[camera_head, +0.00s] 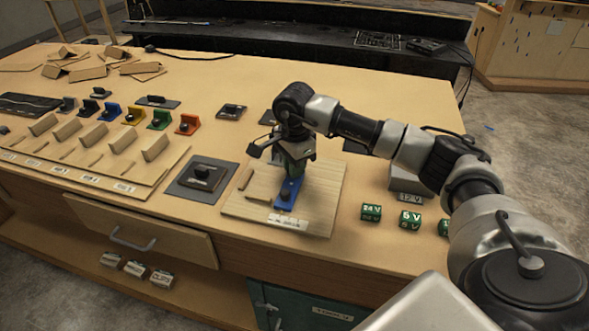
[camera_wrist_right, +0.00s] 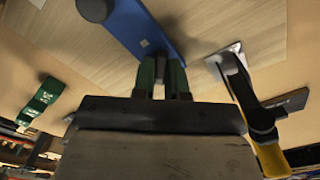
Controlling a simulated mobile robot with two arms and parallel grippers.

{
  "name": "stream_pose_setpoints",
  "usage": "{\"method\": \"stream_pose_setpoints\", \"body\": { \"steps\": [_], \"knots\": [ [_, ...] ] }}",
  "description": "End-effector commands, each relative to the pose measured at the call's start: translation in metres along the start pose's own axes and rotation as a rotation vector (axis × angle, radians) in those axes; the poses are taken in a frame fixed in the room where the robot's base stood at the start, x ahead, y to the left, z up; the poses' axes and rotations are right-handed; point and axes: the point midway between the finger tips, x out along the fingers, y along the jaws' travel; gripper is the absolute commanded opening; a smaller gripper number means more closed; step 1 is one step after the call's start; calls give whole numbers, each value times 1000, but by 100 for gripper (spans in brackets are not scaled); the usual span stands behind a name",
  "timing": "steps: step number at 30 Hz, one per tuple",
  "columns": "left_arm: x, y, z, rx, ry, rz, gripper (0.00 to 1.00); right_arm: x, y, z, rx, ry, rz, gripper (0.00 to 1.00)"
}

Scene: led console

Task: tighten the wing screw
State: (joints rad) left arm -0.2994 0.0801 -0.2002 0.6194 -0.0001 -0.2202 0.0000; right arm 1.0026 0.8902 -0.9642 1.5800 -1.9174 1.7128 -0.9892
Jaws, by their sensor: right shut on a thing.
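A blue bracket (camera_head: 286,195) lies on a light wooden board (camera_head: 325,205) near the front of the table. It also shows in the right wrist view (camera_wrist_right: 148,32), with a black round knob (camera_wrist_right: 95,8) at its far end. My right gripper (camera_head: 294,174) points down over the back end of the blue bracket. In the right wrist view its green fingers (camera_wrist_right: 161,78) are close together on a small dark piece between them, which appears to be the wing screw; its shape is mostly hidden by the fingers. My left gripper is not in view.
Green labelled blocks (camera_head: 371,212) and a grey box (camera_head: 408,182) stand right of the board. A dark square pad (camera_head: 178,189) with a black part lies left of it. Colored brackets (camera_head: 187,124) stand farther left. A drawer (camera_head: 140,238) is open below.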

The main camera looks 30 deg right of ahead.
Motion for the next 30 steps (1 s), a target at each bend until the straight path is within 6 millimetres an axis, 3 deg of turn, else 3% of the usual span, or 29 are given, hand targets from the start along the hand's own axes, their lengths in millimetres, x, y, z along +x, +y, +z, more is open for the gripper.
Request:
{"method": "stream_pose_setpoints", "body": {
  "steps": [30],
  "knots": [
    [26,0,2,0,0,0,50,-4,-2,-1,968,-5,-10,0]
  ]
}}
